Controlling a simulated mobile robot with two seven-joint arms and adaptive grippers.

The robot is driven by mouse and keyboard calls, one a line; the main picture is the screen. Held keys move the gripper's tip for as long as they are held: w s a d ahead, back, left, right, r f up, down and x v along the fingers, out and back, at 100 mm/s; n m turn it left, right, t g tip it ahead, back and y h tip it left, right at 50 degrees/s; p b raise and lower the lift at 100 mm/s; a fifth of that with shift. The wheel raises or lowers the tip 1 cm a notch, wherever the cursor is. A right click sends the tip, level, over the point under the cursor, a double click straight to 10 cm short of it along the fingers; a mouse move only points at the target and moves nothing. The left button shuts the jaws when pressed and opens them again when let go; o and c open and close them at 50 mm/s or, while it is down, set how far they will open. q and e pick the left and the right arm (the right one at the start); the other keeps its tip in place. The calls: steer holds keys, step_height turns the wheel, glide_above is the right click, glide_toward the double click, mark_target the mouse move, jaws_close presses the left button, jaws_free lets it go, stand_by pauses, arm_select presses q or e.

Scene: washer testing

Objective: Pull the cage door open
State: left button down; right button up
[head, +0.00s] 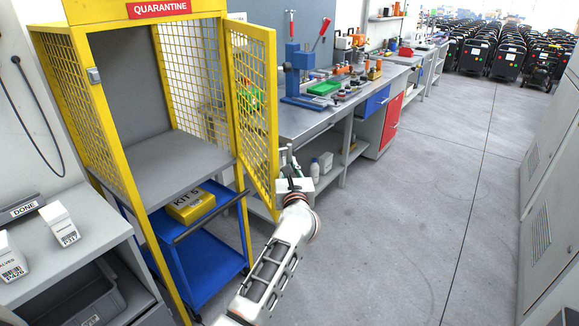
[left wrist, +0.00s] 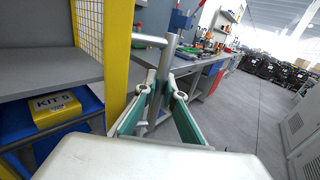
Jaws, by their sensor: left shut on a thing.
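The yellow mesh cage door (head: 258,110) stands swung out at the right side of the yellow quarantine cage (head: 110,115), and the cage front is open. In the left wrist view the door's yellow edge (left wrist: 118,55) is close on the left, with a grey bar handle (left wrist: 165,58) beside it. My left gripper (head: 291,165) is at the door's outer side. In the left wrist view its green-padded fingers (left wrist: 158,98) are closed around the handle's upright bar. The handle is mostly hidden in the head view. My right gripper is in neither view.
A blue cart (head: 195,265) with a yellow KIT 5 box (head: 190,203) stands under the cage's grey shelf (head: 165,160). A workbench (head: 315,120) with tools runs behind the door. A grey table (head: 60,245) is at the left. The floor (head: 410,200) to the right is clear.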

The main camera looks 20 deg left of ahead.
arm_select(q)
steer(key=shift+w+d+r, duration=0.1)
steer(key=shift+d+r, duration=0.15)
steer(key=shift+d, duration=0.05)
steer(key=c, duration=2.2)
jaws_free()
steer(key=shift+o, duration=0.5)
steer(key=shift+w+f, duration=0.1)
steer(key=shift+f, duration=0.05)
steer(key=shift+a, duration=0.15)
step_height(320, 180, up, 10)
steer(key=shift+r, duration=0.1)
steer(key=shift+c, duration=0.4)
